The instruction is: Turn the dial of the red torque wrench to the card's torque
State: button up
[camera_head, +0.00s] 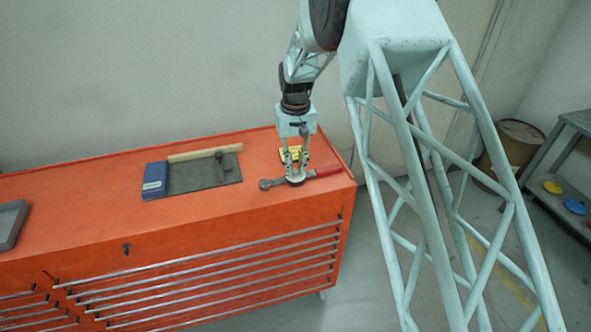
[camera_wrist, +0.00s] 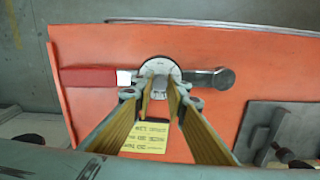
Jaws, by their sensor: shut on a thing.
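The torque wrench lies on top of the orange tool chest (camera_head: 110,201). Its red handle (camera_head: 328,171) points right in the head view and left in the wrist view (camera_wrist: 88,77). Its metal head (camera_wrist: 222,78) is at the other end. The round pale dial (camera_wrist: 160,66) sits mid-wrench. My gripper (camera_wrist: 159,88) reaches down over the dial, shut on its knob; it also shows in the head view (camera_head: 296,175). The yellow card (camera_wrist: 146,137) lies beside the wrench, partly behind my fingers; its text is too small to read.
A dark mat (camera_head: 205,175) with a dark tool on it, a blue box (camera_head: 155,180) and a pale strip (camera_head: 205,152) lie left of the wrench. A grey tray (camera_head: 10,222) is at far left. A raised rim edges the chest's right end.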

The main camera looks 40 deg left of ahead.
aim_at(296, 170)
jog(key=shift+m, duration=0.6)
jog(key=o, duration=0.9)
jog(key=shift+c, duration=0.2)
jog(key=shift+r, duration=0.15)
notch_tip(296, 170, up, 12)
dwell(0.6)
